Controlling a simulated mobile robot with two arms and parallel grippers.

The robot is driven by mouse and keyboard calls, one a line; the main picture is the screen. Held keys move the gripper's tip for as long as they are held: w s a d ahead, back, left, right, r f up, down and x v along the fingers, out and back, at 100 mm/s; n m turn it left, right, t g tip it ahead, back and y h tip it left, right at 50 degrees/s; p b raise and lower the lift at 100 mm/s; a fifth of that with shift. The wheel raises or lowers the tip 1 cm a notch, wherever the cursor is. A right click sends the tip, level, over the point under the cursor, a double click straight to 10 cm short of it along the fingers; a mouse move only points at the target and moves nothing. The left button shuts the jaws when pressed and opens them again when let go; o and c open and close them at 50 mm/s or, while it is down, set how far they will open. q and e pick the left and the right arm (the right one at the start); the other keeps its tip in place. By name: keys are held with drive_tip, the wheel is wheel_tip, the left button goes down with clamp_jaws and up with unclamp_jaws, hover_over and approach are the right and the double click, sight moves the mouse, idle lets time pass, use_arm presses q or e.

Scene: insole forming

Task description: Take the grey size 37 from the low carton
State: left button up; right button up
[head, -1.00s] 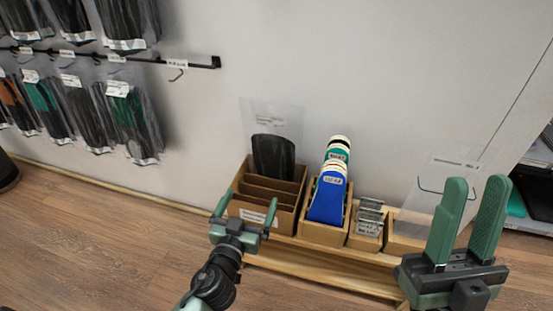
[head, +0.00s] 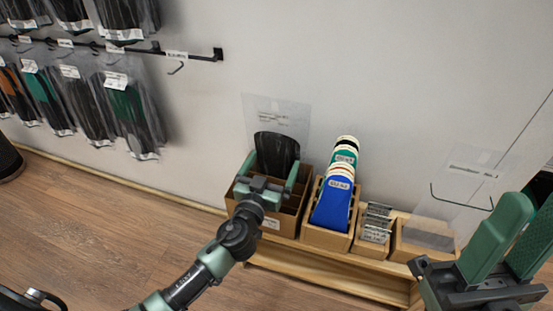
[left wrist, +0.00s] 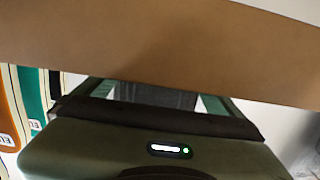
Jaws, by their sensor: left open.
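The low brown carton (head: 291,221) stands on a wooden bench against the wall, with dividers inside and a white label on its front. One dark grey insole (head: 276,148) stands upright at its back; no size can be read on it. My left gripper (head: 271,168) is open over the carton, its fingers apart in front of the insole and not visibly gripping anything. In the left wrist view, a brown cardboard wall (left wrist: 150,45) crosses the top and a dark grey surface shows between the green fingers (left wrist: 155,98). My right gripper (head: 515,222) is open and empty at the right.
Right of the carton stand a box (head: 323,237) of blue, green and white insoles, a small box (head: 369,246) of metal-looking pieces and an empty box (head: 423,250). Packed insoles (head: 127,115) hang on wall hooks at the left. The floor (head: 110,225) in front is clear.

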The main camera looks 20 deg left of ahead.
use_arm(q)
drive_tip(key=shift+w, duration=0.15)
drive_tip(key=c, duration=1.5)
drive_tip(key=shift+c, duration=0.2)
drive_tip(key=shift+r, duration=0.1)
